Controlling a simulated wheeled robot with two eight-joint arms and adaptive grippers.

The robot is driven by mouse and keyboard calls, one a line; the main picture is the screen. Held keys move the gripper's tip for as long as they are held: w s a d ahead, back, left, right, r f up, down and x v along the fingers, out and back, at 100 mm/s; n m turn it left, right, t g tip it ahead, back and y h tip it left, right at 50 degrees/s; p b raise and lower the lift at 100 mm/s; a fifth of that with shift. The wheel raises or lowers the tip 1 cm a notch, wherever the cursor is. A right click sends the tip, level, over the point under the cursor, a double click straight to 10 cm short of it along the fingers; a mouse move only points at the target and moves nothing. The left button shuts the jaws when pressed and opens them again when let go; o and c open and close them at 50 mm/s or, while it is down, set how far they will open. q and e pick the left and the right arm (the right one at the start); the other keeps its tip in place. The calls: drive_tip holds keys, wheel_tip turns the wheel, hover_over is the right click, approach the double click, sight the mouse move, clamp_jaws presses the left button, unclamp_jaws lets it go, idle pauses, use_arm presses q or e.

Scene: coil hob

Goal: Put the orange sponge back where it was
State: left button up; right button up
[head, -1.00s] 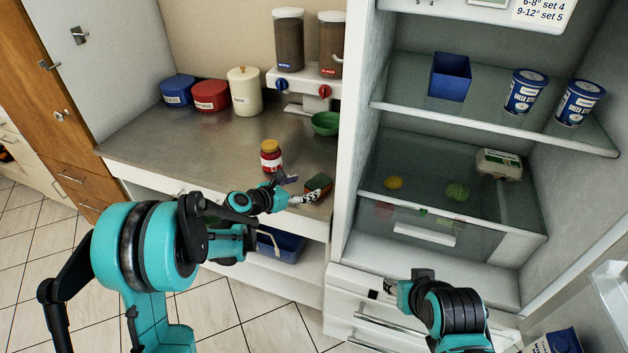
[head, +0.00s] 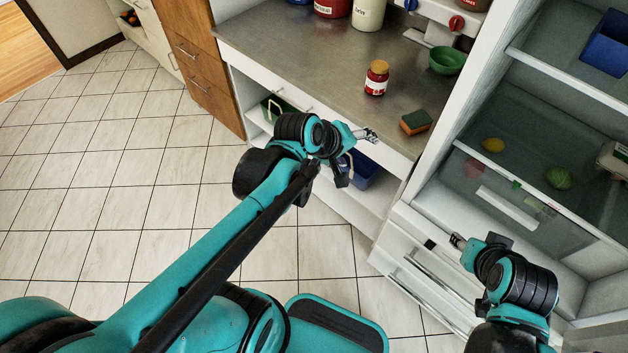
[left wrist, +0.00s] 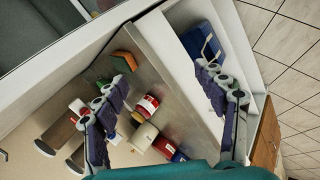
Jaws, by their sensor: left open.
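The orange sponge (head: 415,122) with a green side lies on the grey worktop near its front edge, right of the red-labelled jar (head: 377,77). The sponge also shows in the left wrist view (left wrist: 125,61), up and left of the space between my fingers. My left gripper (head: 367,135) is open and empty at the worktop's front edge, left of the sponge with a gap between them. Its two spread fingers show in the left wrist view (left wrist: 160,78). My right gripper (head: 457,241) is in front of the white drawers below the fridge; its jaws are too small to read.
A green bowl (head: 447,60) and a dispenser stand behind the sponge. Red and cream canisters (head: 369,13) stand at the back. A blue bin (head: 362,170) sits on the shelf under the worktop. The open fridge (head: 480,120) rises to the right. The worktop left of the jar is clear.

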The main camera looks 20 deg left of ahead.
use_arm(q)
drive_tip(key=s+a+f+m+y, duration=0.1)
drive_tip(key=s+a+m, duration=0.1)
drive_tip(key=s+m, duration=0.2)
drive_tip(key=s+a+f+m+y, duration=0.1)
drive_tip(key=s+a+m+y, duration=0.1)
drive_tip(key=s+m, duration=0.3)
drive_tip(key=shift+s+a+m, duration=0.3)
drive_tip(key=shift+s+a, duration=0.5)
drive_tip(key=shift+s, duration=0.45)
